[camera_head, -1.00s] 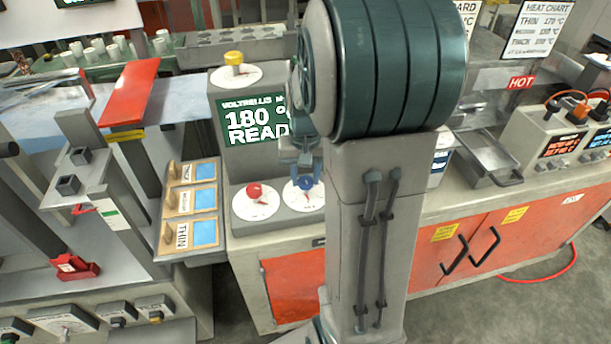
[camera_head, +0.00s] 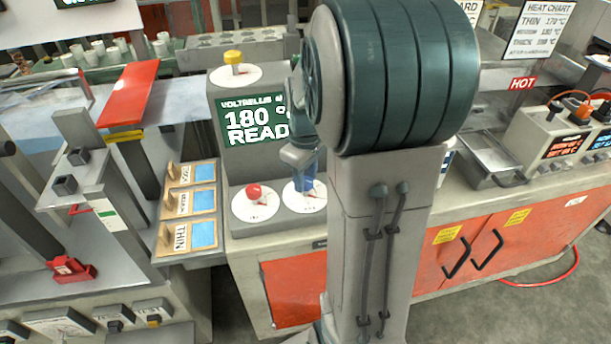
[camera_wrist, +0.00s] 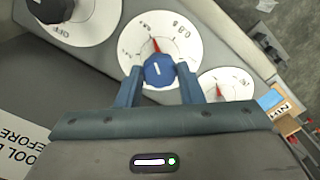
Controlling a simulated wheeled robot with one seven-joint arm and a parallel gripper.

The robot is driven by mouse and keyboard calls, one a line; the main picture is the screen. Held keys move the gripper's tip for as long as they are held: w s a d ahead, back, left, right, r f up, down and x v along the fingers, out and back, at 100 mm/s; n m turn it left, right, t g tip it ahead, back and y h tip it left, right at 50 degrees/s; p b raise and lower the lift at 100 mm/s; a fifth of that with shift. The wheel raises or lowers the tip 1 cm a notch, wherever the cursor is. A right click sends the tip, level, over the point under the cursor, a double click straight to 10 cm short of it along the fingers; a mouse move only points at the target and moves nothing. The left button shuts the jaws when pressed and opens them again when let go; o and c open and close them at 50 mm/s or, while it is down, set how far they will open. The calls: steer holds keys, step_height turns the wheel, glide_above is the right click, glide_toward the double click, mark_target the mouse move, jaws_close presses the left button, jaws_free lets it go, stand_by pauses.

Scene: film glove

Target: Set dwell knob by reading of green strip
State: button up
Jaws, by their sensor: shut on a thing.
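The blue knob (camera_wrist: 158,71) sits on a white round dial (camera_wrist: 128,50) with a red pointer and printed marks, one like 0.8. My gripper (camera_wrist: 161,79) has a finger on each side of the knob and is shut on it. In the head view my gripper (camera_head: 303,170) is at the blue knob (camera_head: 306,185), on the lower right dial of the grey console, and my arm partly hides it. A small green strip (camera_head: 104,212) lies on a white panel at the left; I cannot read it.
A red knob (camera_head: 253,191) stands left of the blue one, a yellow knob (camera_head: 233,57) above. The green display (camera_head: 252,121) reads 180 ° and READ, partly hidden. Wooden sample boards (camera_head: 188,203) lie left. A heat chart (camera_head: 539,30) hangs back right.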

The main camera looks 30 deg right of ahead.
steer(key=shift+r+n, duration=0.1)
steer(key=shift+n, duration=0.5)
steer(key=o, duration=1)
steer(key=shift+c, duration=0.2)
step_height(320, 180, up, 14)
steer(key=shift+a, duration=0.1)
steer(key=s+a+f+m+t, duration=0.2)
steer(key=s+a+f+m, duration=0.4)
steer(key=s+a, duration=0.5)
step_height(320, 180, down, 2)
steer(key=shift+s+a+f+t, duration=0.15)
steer(key=shift+s+a+t, duration=0.25)
steer(key=shift+s, duration=0.3)
